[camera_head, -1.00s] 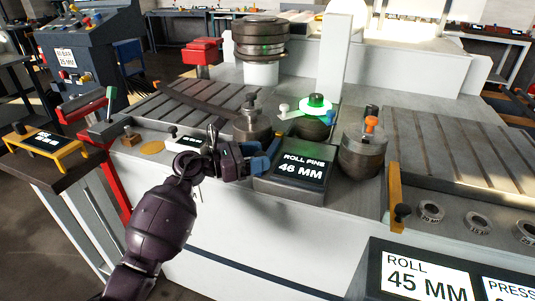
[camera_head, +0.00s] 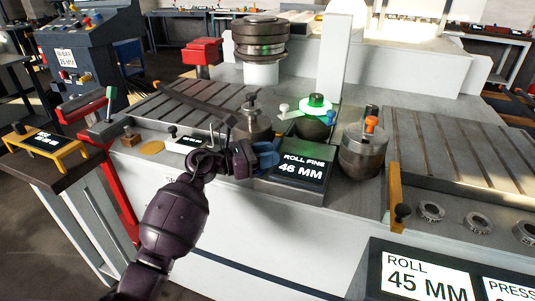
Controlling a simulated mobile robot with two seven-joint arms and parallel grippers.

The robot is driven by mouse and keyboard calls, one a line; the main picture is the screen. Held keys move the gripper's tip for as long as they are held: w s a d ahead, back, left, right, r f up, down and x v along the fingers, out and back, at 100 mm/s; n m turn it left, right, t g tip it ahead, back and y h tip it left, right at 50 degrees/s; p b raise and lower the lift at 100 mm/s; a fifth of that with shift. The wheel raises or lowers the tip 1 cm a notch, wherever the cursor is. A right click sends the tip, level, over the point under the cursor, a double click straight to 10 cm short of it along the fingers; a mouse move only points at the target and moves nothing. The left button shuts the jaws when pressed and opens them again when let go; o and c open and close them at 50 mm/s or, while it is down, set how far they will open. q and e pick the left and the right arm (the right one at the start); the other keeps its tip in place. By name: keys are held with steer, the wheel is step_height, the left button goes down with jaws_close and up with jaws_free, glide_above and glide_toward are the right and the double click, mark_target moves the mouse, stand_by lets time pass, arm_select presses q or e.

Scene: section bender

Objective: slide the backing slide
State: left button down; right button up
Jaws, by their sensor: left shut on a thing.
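My left gripper (camera_head: 262,158) comes in from the lower left and is shut at the left side of the dark box with the "ROLL FINE 46 MM" display (camera_head: 300,170). Blue fingers show there, and what they hold is hidden behind them. A grey metal roller (camera_head: 252,120) stands just behind the gripper, with a dark bar reaching from it to the back left. I cannot tell which part is the backing slide. My right gripper is not in view.
A green-lit knob (camera_head: 316,103) and a metal roller with an orange knob (camera_head: 364,150) stand to the right. A slotted plate (camera_head: 460,150) lies further right, with several metal rings in front. A yellow stand (camera_head: 45,143) is at far left.

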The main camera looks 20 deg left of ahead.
arm_select(q)
steer(key=shift+w+f+b, duration=0.15)
steer(key=shift+w+b, duration=0.15)
steer(key=shift+w, duration=0.15)
steer(key=w+b, duration=0.1)
steer(key=w, duration=0.2)
steer(key=shift+d+f, duration=0.1)
steer(key=shift+f, duration=0.05)
steer(key=shift+w, duration=0.2)
steer(key=shift+r, duration=0.4)
steer(key=c, duration=1)
jaws_free()
steer(key=shift+w, duration=0.1)
steer(key=shift+o, duration=1.1)
steer(key=shift+w+f, duration=0.1)
steer(key=shift+f, duration=0.05)
